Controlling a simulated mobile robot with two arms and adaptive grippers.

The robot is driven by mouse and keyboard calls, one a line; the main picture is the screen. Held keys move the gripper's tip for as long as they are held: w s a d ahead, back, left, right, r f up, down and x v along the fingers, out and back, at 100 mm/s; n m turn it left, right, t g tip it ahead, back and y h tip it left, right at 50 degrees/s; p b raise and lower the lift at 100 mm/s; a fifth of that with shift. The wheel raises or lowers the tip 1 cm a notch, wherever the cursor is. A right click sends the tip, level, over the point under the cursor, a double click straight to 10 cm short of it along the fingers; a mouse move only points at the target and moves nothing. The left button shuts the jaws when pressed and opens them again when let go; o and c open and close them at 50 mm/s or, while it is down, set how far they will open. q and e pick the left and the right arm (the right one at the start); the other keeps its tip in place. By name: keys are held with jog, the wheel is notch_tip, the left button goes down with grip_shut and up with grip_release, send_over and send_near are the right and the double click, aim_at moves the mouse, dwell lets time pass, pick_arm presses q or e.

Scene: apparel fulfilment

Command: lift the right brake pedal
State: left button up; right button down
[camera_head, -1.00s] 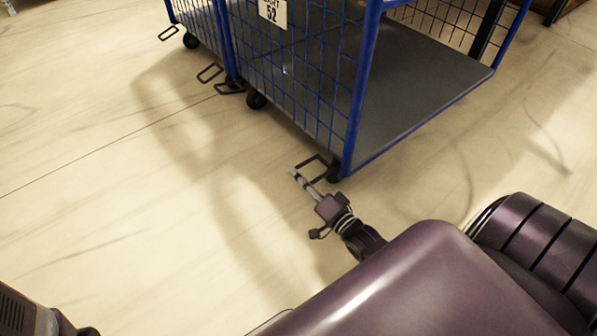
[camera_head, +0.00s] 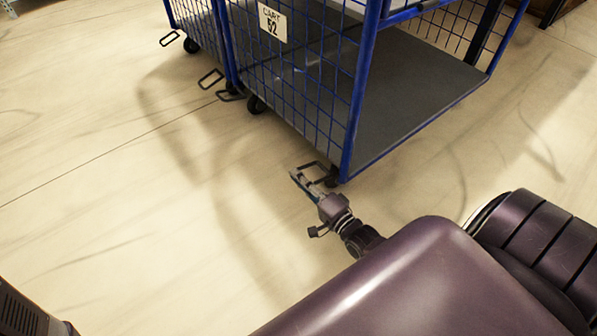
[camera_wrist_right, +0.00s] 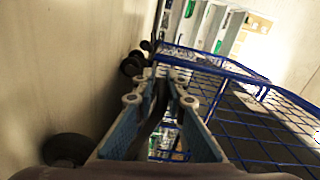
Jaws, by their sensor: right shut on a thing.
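The right brake pedal (camera_head: 314,164) is a dark bent-wire loop low at the near corner of the blue cage cart (camera_head: 352,120). My right gripper (camera_head: 305,179) is down at this pedal and shut on it, with its fingers covering part of the loop. In the right wrist view, a dark bar of the pedal (camera_wrist_right: 156,108) runs between the two blue-grey fingers (camera_wrist_right: 160,103). How high the pedal is tilted is hard to tell. Part of my left arm shows at the lower left corner; its gripper is out of view.
The cart has a sign reading 52 (camera_head: 272,24), a grey deck (camera_head: 410,95) and black casters (camera_head: 256,104). More pedals (camera_head: 211,79) show along the carts to the left. The pale floor (camera_head: 100,200) on the left is clear.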

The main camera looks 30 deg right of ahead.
jog(key=c, duration=2)
grip_release()
jog(key=shift+w+r, duration=0.15)
jog(key=shift+r, duration=0.35)
jog(key=shift+c, duration=0.2)
jog(key=shift+f, duration=0.2)
jog(key=s+d, duration=0.1)
jog(key=s, duration=1.1)
